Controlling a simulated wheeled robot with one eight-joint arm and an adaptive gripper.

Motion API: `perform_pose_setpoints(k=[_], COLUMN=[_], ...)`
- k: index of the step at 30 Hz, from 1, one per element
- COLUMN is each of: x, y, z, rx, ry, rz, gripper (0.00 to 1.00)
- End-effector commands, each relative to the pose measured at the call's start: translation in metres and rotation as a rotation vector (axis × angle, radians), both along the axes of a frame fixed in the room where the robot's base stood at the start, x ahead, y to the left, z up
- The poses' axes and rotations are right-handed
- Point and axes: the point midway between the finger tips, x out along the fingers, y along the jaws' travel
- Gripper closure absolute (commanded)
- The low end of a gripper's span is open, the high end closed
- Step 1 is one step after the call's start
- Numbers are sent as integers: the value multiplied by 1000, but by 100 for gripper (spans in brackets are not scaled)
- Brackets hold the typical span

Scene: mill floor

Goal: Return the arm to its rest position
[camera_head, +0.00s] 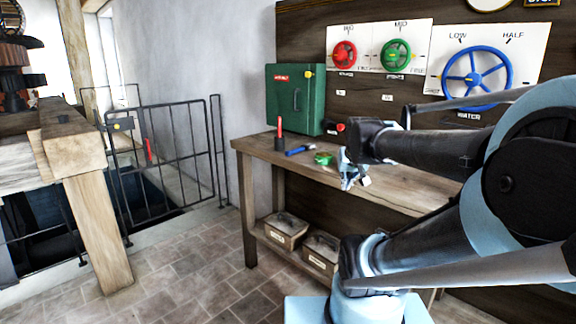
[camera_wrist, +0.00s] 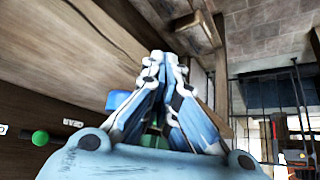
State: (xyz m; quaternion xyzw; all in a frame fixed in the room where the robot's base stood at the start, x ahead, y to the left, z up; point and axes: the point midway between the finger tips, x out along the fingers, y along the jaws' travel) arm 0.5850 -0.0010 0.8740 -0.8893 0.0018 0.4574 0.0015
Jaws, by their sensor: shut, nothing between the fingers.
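My gripper (camera_head: 352,174) hangs from the end of my arm in front of the wooden workbench (camera_head: 405,186), in the middle of the head view. It also shows in the wrist view (camera_wrist: 165,64), where its blue and white fingers come together with nothing held between them. My arm links reach in from the right side of the head view and are bent. Whether the gripper touches the bench cannot be told.
On the bench are a green cabinet (camera_head: 294,100), a blue-handled hammer (camera_head: 300,150), a green object (camera_head: 323,159) and a red-topped stand (camera_head: 280,138). Red (camera_head: 345,55), green (camera_head: 395,55) and blue (camera_head: 476,77) handwheels are on the wall. Bins sit below.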

Motion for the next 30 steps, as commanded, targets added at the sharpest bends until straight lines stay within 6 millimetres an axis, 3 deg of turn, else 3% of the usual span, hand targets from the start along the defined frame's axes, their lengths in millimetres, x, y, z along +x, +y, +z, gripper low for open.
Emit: perform_pose_setpoints(k=[9, 16, 21, 30], x=[-82, -140, -154, -153], y=[1, 1, 1, 1], z=[-65, -104, -112, -111], rx=[-6, -10, -10, -10], ry=[227, 388, 428, 427], rz=[17, 23, 25, 25], gripper=[100, 100, 100, 100])
